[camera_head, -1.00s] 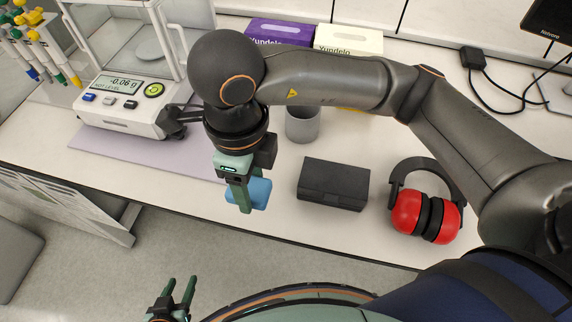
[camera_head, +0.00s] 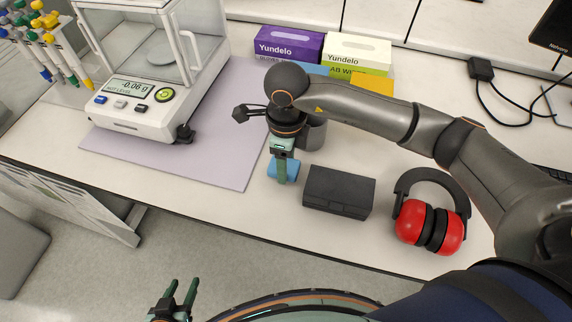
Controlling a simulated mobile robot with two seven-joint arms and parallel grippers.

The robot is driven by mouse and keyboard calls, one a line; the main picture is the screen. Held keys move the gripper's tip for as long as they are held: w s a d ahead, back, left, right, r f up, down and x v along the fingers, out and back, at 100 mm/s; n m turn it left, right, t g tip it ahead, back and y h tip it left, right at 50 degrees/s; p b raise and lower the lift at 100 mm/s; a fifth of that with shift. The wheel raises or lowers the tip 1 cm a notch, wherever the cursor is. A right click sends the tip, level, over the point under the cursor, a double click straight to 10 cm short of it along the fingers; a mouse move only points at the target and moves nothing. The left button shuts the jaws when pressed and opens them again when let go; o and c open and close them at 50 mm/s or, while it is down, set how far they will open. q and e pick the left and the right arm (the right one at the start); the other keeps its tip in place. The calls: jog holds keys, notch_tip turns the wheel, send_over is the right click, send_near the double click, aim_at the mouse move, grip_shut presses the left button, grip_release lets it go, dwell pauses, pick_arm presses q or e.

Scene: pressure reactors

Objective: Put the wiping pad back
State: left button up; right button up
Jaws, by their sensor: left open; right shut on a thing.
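The blue wiping pad (camera_head: 291,172) is in my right gripper (camera_head: 281,178), whose fingers point down and are shut on it. The fingers hide part of the pad. It is just left of the black case and in front of the grey cup; I cannot tell whether it touches the bench. My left gripper (camera_head: 180,294) is open and empty at the bottom, away from the bench edge.
A balance (camera_head: 150,95) stands on a lilac mat (camera_head: 225,150) at left. The grey cup (camera_head: 315,134) is partly hidden by my arm. The black case (camera_head: 338,192) and red earmuffs (camera_head: 430,226) lie at right. Purple (camera_head: 288,44) and white-green boxes (camera_head: 357,52) stand behind.

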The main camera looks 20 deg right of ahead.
jog(key=shift+f, duration=0.85)
jog(key=shift+f, duration=0.15)
jog(key=o, duration=1.3)
notch_tip(320, 180, up, 12)
jog(key=shift+r, duration=0.2)
